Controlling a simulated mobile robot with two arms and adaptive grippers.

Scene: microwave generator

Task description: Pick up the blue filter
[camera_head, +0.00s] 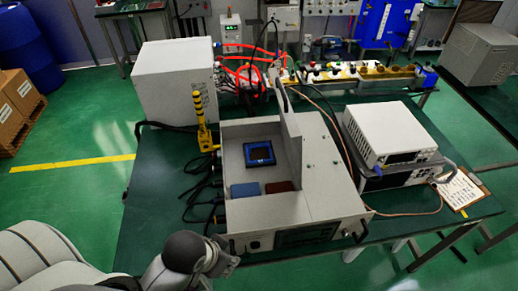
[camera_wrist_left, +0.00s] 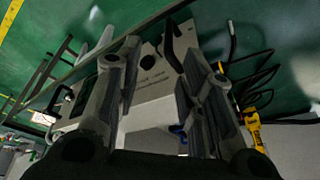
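In the head view, a flat blue block (camera_head: 245,189) lies in the open compartment of the grey generator (camera_head: 262,211), left of a red-brown block (camera_head: 279,186). Behind them sits a square with a blue frame and dark centre (camera_head: 259,153). I cannot tell for certain which blue piece is the filter. My left gripper (camera_head: 222,262) is outside the generator, near its front left corner. In the left wrist view my left gripper (camera_wrist_left: 158,68) has its fingers apart with nothing held between them. A small blue patch (camera_wrist_left: 178,130) shows partly hidden by a finger. My right gripper is out of view.
The compartment has raised walls, with an upright panel (camera_head: 291,128) on its right side. A yellow signal tower (camera_head: 202,120) and black cables (camera_head: 200,190) stand left of the generator. White instruments (camera_head: 390,135) are at the right. The green table (camera_head: 160,190) is clear at far left.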

